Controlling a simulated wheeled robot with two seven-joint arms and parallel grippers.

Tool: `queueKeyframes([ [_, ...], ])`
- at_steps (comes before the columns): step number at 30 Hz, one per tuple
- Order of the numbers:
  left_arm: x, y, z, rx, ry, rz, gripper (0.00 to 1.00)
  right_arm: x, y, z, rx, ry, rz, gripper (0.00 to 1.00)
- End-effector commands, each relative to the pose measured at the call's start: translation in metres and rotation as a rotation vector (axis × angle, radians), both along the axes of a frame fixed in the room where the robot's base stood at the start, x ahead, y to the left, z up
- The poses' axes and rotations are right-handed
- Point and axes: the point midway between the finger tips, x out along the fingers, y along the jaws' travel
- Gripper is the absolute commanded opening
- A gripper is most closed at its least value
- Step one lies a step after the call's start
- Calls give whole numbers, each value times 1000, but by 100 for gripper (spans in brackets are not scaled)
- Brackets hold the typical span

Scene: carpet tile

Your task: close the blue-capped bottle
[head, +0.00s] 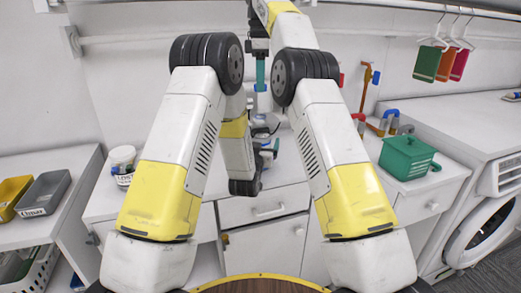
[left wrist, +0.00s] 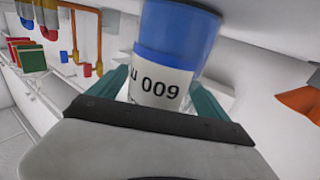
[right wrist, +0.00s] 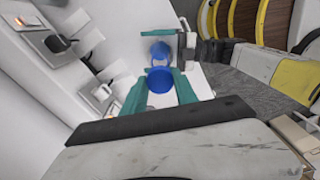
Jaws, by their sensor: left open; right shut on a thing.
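My right gripper (head: 261,84) points down above the counter in the head view. In the right wrist view its teal fingers are shut on a blue cap (right wrist: 160,82). The bottle (right wrist: 159,54) also shows beyond the cap in the right wrist view, between the left gripper's fingers (right wrist: 155,52). The cap appears apart from the bottle. In the head view my arms partly hide the bottle.
A green box (head: 407,158) stands on the counter at right, near wall-mounted pipes and tools. A white jar (head: 123,160) stands on the left counter. Yellow and grey bins (head: 44,193) are at far left. A washing machine (head: 487,235) is at far right.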

Motion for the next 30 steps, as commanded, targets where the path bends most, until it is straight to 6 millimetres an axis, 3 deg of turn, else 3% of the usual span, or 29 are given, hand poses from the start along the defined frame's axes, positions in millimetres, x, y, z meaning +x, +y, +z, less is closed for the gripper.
queueKeyframes([
  [2, 0, 0, 0, 0, 0, 0, 86, 0, 0, 0, 0, 0, 0, 0],
  [15, 0, 0, 0, 0, 0, 0, 0, 0, 0, 0, 0, 0, 0, 0],
  [20, 0, 0, 0, 0, 0, 0, 0, 0, 0, -1, 0, 1, 0, 0],
  [30, 0, 0, 0, 0, 0, 0, 0, -1, 0, -23, 1, 3, 0, 0],
])
